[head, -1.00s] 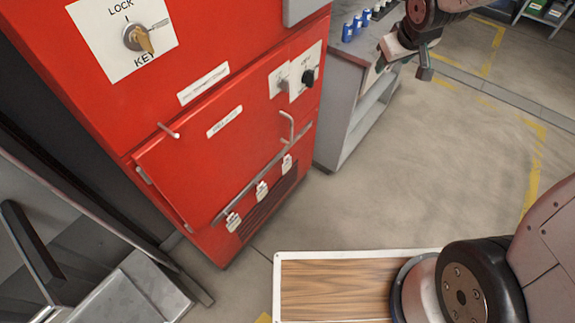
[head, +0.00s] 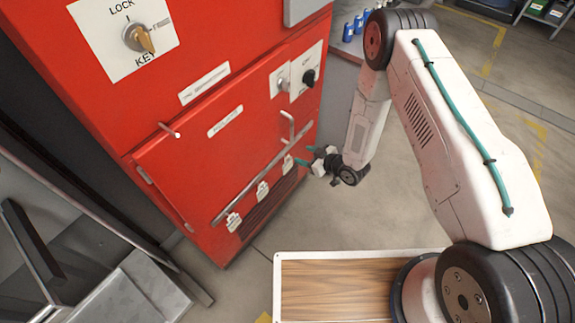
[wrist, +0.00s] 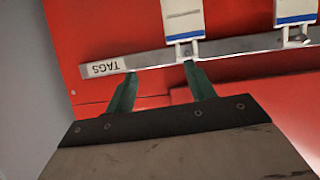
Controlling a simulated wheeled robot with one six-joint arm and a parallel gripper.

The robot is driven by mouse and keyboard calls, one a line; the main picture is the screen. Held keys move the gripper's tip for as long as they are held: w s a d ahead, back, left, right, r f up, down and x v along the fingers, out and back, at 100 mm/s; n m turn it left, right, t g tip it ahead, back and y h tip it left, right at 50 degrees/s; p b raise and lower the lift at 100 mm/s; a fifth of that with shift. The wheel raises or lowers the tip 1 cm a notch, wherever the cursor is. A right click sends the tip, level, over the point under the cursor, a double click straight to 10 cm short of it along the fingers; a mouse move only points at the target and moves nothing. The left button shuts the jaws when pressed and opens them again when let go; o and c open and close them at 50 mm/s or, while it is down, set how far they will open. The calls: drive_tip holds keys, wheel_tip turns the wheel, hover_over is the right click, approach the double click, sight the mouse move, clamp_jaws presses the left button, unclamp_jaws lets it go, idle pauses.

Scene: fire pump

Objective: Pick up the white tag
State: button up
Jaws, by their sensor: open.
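Three white tags hang from a silver rail on the red cabinet's lower front: a left one (head: 233,221), a middle one (head: 262,191) and a right one (head: 287,163). My gripper (head: 309,157) is beside the right tag, with its teal fingers apart and nothing seen between them. In the wrist view, my gripper (wrist: 161,71) is open below the rail (wrist: 145,60) as pictured. A white tag with a blue stripe (wrist: 182,18) hangs nearest; its clip is by the right fingertip. Another tag (wrist: 295,10) is at the right edge. Contact cannot be told.
The red cabinet (head: 190,215) has a protruding handle (head: 288,128) above the rail and a key switch (head: 138,37) higher up. A wood-topped board with a white rim (head: 277,290) is at the bottom. Floor (head: 300,228) right of the cabinet is open.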

sight(288, 163)
drive_tip(key=s+a+f+y, duration=0.1)
drive_tip(key=s+f, duration=0.3)
drive_tip(key=x, duration=0.5)
drive_tip(key=r+x, duration=0.1)
drive_tip(key=x, duration=0.2)
drive_tip(key=shift+a+r, duration=0.1)
drive_tip(key=shift+a, duration=0.05)
drive_tip(key=shift+c, duration=0.3)
drive_tip(key=c, duration=0.5)
